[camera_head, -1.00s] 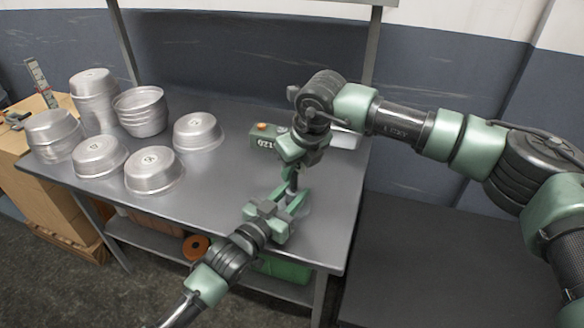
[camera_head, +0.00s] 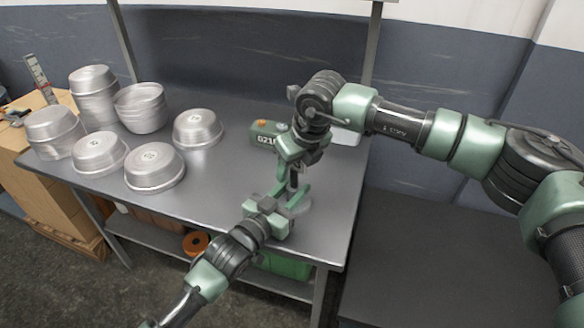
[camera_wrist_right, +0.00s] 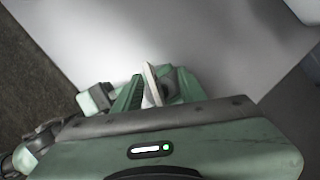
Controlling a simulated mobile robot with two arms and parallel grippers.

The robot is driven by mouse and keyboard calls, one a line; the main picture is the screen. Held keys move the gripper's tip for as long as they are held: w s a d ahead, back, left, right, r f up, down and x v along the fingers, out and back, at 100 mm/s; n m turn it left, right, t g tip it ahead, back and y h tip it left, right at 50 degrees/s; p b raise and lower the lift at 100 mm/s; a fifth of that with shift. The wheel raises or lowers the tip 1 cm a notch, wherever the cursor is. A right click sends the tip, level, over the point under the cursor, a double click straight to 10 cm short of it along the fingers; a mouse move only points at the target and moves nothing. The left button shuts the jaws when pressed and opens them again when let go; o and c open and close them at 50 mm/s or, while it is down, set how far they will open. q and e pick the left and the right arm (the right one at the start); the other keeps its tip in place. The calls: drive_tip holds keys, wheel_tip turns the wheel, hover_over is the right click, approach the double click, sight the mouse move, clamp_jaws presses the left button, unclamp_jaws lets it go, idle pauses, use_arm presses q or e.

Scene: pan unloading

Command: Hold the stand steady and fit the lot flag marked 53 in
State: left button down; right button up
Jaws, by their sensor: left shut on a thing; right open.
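The stand (camera_head: 303,205) is at the right front of the metal table, mostly hidden by my grippers; its grey base just shows. My left gripper (camera_head: 284,200) comes in low from the front left and is shut on the stand. My right gripper (camera_head: 292,180) is above it, pointing down, with its fingers apart. In the right wrist view a thin pale plate (camera_wrist_right: 150,83), seemingly the lot flag, stands between the fingers of the right gripper (camera_wrist_right: 156,92). Its number cannot be read, and whether it sits in the stand cannot be seen.
A green box with an orange button (camera_head: 266,132) stands behind my grippers. Several metal pans (camera_head: 154,167) fill the table's left part, some stacked. Table (camera_head: 222,215) is clear between the pans and my grippers. A cardboard box (camera_head: 48,190) is at far left.

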use_arm(q)
drive_tip(key=c, duration=0.9)
unclamp_jaws()
use_arm(e)
drive_tip(key=v, duration=1.2)
drive_tip(key=shift+w, duration=0.1)
